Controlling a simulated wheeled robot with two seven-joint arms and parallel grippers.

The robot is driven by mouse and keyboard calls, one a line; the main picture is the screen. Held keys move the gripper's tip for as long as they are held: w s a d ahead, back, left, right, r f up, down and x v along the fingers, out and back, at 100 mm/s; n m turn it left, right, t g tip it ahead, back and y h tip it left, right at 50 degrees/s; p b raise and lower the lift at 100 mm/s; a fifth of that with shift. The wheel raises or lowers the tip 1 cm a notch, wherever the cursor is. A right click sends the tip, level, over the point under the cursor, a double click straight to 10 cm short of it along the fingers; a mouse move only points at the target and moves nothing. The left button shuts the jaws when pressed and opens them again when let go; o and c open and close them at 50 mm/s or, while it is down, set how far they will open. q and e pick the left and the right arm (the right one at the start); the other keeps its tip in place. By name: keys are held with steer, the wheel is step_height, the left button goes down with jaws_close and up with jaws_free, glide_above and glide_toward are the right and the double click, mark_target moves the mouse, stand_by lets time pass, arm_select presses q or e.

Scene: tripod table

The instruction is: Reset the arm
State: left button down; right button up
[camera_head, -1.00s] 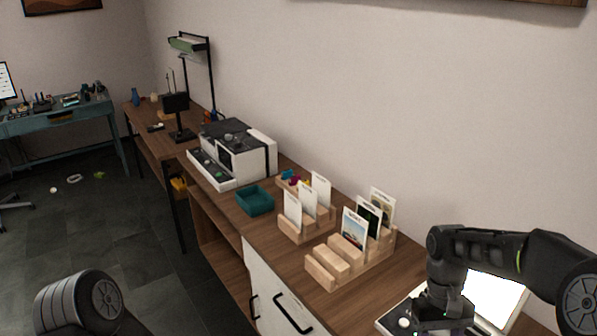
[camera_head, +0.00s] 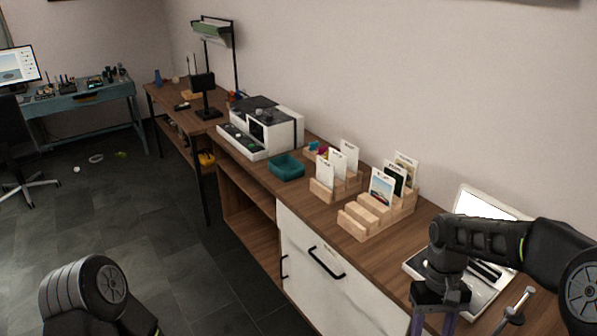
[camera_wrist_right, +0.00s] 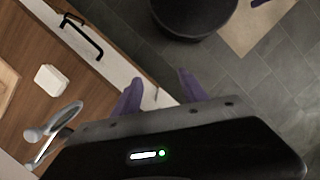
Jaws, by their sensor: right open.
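My right gripper (camera_head: 434,318) hangs pointing down at the lower right of the head view, by the counter's front edge. Its two purple fingers are apart, with nothing between them. In the right wrist view the open fingers (camera_wrist_right: 160,84) show over the counter's front edge and the grey floor. My right arm reaches in from the right edge, above the white device with a lit screen (camera_head: 478,207). Of my left arm only a link shows at the lower left of the head view; its gripper is out of view.
The wooden counter (camera_head: 375,260) holds a card rack (camera_head: 362,224), a teal tray (camera_head: 286,168) and a white machine (camera_head: 273,128). A silver metal object (camera_head: 515,308) stands near my right arm. A black handle (camera_head: 326,264) juts from the white front. The floor at left is mostly clear.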

steer(key=w+a+f+t+y, duration=0.1)
steer(key=w+a+f+t, duration=0.15)
steer(key=a+f, duration=0.4)
steer(key=w+a+f+t+y, duration=0.1)
steer(key=a+f+t+y, duration=0.15)
steer(key=a+f, duration=0.45)
steer(key=s+a+f+m, duration=0.1)
steer(key=s+a+f, duration=0.2)
steer(key=s+f, duration=0.3)
steer(key=s+a+f+g, duration=0.1)
steer(key=s+a+f, duration=0.3)
steer(key=s, duration=0.9)
step_height(320, 180, down, 2)
steer(key=shift+s+a+f+m, duration=0.1)
steer(key=shift+s+a+m, duration=0.1)
steer(key=shift+m, duration=0.2)
steer(key=shift+y, duration=0.25)
steer(key=shift+c, duration=0.5)
